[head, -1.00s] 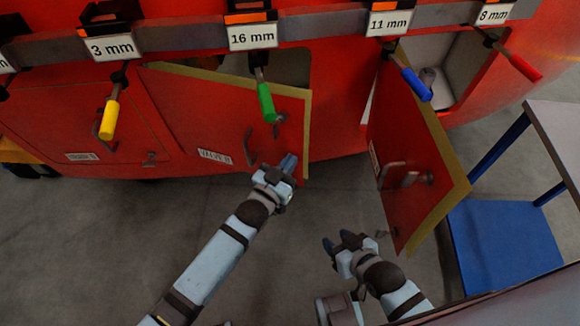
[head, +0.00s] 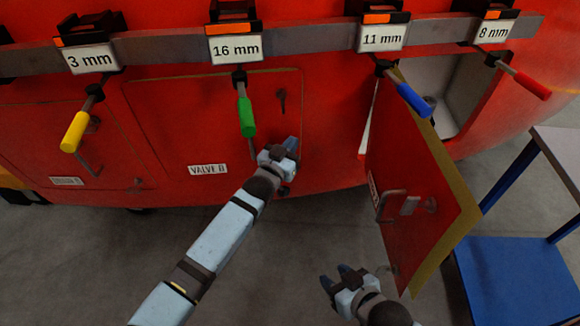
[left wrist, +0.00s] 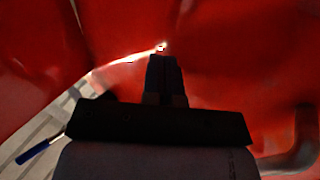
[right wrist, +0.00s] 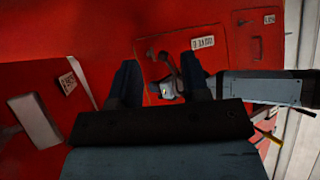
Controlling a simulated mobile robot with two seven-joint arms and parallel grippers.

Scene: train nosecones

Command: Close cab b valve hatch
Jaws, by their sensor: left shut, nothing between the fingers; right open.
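The valve hatch (head: 200,130), a red panel with a white label reading VALVE and an unclear last letter, lies about flush with the red cab wall in the head view. It also shows in the right wrist view (right wrist: 225,60). My left gripper (head: 291,146) is shut and empty, at the hatch's lower right part; contact cannot be told. In the left wrist view its shut fingers (left wrist: 164,62) point at a blurred red surface. My left gripper partly hides the hatch's handle. My right gripper (head: 338,276) is open and empty, low and left of the second hatch.
A second red hatch (head: 415,190) stands open on the right, its yellow edge outward. Coloured-handled tools, including a green one (head: 246,115), hang from a grey rail (head: 300,43) before the cab. A blue-shelved table (head: 510,270) stands at right. Grey floor is open at lower left.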

